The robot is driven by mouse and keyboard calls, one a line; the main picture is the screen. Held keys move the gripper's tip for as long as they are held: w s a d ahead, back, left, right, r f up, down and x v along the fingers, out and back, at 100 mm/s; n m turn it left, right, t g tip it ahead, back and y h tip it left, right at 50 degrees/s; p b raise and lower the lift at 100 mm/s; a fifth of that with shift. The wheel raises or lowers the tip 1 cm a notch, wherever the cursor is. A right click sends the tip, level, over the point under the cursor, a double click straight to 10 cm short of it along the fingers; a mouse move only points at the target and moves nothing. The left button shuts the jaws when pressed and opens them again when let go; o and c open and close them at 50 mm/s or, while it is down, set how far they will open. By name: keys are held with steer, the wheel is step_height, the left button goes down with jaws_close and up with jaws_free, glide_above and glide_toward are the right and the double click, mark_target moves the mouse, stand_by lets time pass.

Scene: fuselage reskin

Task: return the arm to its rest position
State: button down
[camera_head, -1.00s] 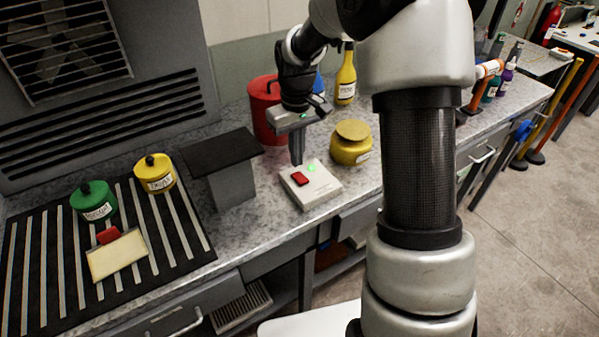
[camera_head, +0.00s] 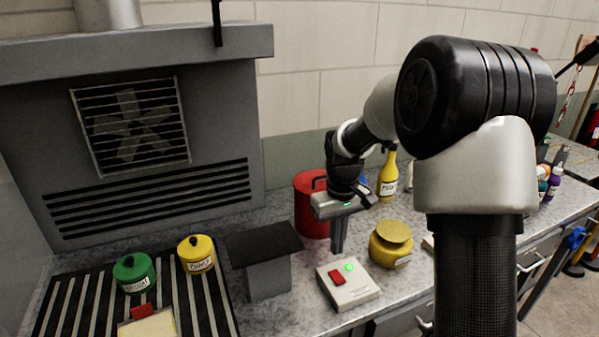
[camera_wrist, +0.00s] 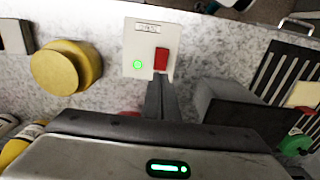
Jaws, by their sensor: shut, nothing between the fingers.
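My gripper (camera_head: 338,250) is shut and empty, pointing down just above and behind a white switch box on the bench. The switch box (camera_head: 350,290) has a red rocker and a lit green lamp. In the wrist view my gripper's fingers (camera_wrist: 158,82) reach toward the red rocker (camera_wrist: 161,60), and the green lamp (camera_wrist: 138,64) shows beside it. Whether the fingertips touch the box I cannot tell. My arm is bent, reaching out over the bench.
A yellow pot (camera_head: 391,250) stands right of the gripper, a red can (camera_head: 311,210) behind it and a yellow bottle (camera_head: 388,175) farther back. A dark-topped block (camera_head: 266,270) stands left. Green (camera_head: 134,275) and yellow (camera_head: 196,256) canisters stand on a striped mat.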

steer(key=s+r+m+t+p, duration=0.1)
steer(key=s+r, duration=0.5)
steer(key=r, duration=0.2)
steer(key=s+r+m+t+p, duration=0.1)
steer(key=s+r+t, duration=0.1)
steer(key=s+r, duration=0.45)
steer(key=s+r+m+t+p, duration=0.1)
steer(key=s+r, duration=0.4)
steer(key=s, duration=0.7)
steer(key=shift+s+r+m+t+p, duration=0.15)
steer(key=shift+r+m+t+p, duration=0.2)
steer(key=shift+t, duration=0.45)
